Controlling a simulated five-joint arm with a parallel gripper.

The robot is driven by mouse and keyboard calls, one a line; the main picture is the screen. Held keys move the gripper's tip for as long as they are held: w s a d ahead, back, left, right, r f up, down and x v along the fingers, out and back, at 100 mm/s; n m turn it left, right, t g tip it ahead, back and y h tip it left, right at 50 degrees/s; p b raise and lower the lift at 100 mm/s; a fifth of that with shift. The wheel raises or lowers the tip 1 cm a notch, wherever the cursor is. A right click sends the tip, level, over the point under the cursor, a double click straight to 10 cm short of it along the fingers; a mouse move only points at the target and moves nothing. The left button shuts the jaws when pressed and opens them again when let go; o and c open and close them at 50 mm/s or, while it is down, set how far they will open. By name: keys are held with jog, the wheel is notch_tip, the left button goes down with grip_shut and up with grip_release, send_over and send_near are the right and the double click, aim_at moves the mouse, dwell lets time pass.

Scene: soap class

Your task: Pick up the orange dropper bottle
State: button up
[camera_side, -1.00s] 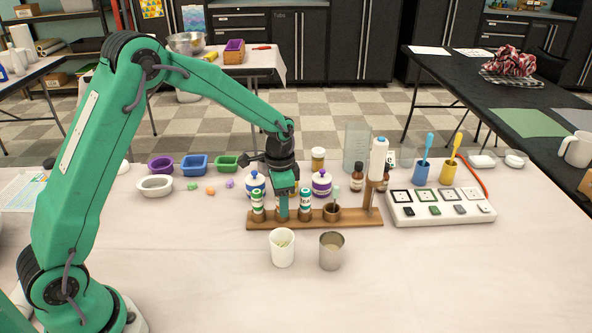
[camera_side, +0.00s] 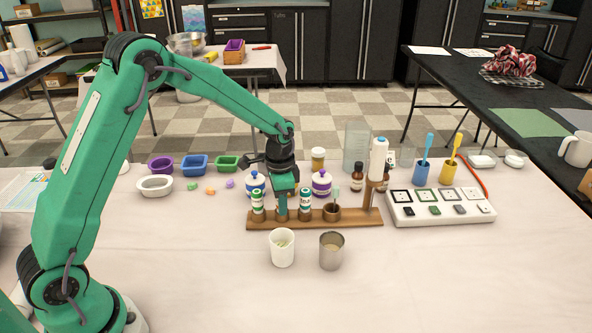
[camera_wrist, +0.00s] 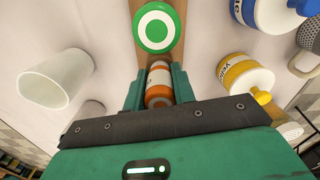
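The orange dropper bottle (camera_wrist: 158,88) shows in the wrist view as an orange and white labelled body between my two fingers. Both fingers of my gripper (camera_wrist: 158,92) lie against its sides. In the side view my gripper (camera_side: 282,207) points down into the wooden rack (camera_side: 355,218), between two green-and-white bottles. The orange bottle is hidden there behind my fingers. It appears to be in its place in the rack.
Green-and-white bottles stand close on the left (camera_side: 257,206) and right (camera_side: 305,204). Blue-capped (camera_side: 255,184) and purple-capped (camera_side: 321,183) bottles stand behind.

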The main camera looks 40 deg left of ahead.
jog(key=shift+r, duration=0.4)
notch_tip(320, 180, up, 3)
jog(key=shift+r, duration=0.1)
jog(key=s+d+r, duration=0.6)
jog(key=d+r, duration=0.1)
jog(key=d, duration=0.3)
dwell(0.6)
jog(key=shift+r, duration=2)
